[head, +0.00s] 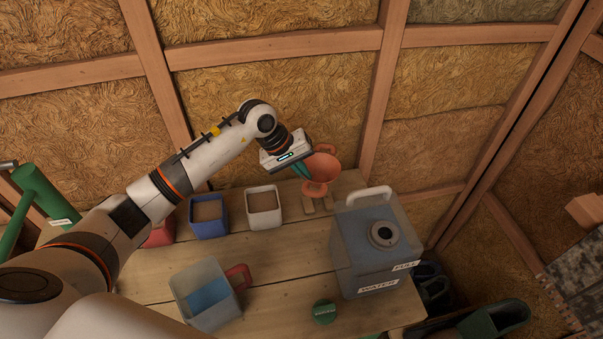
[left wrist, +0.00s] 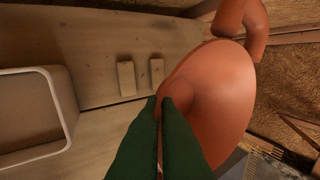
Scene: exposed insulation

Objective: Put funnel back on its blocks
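The orange funnel (head: 322,167) is off the table at the back, above and slightly behind two small wooden blocks, the left block (head: 308,206) and the right block (head: 327,203). My left gripper (head: 304,171) reaches it from the left. In the left wrist view its green fingers (left wrist: 162,102) are close together, shut on the funnel (left wrist: 222,105), which looks tilted. The left block (left wrist: 127,78) and right block (left wrist: 157,72) stand apart on the boards with nothing on them. The exact grip spot is partly hidden by the fingers. My right gripper is not in view.
A white-rimmed container (head: 264,207) and a blue container (head: 208,215) stand left of the blocks. A large water canister (head: 372,262) stands close on the right. A jug (head: 207,298) and green lid (head: 324,312) are in front. The insulated wall is close behind.

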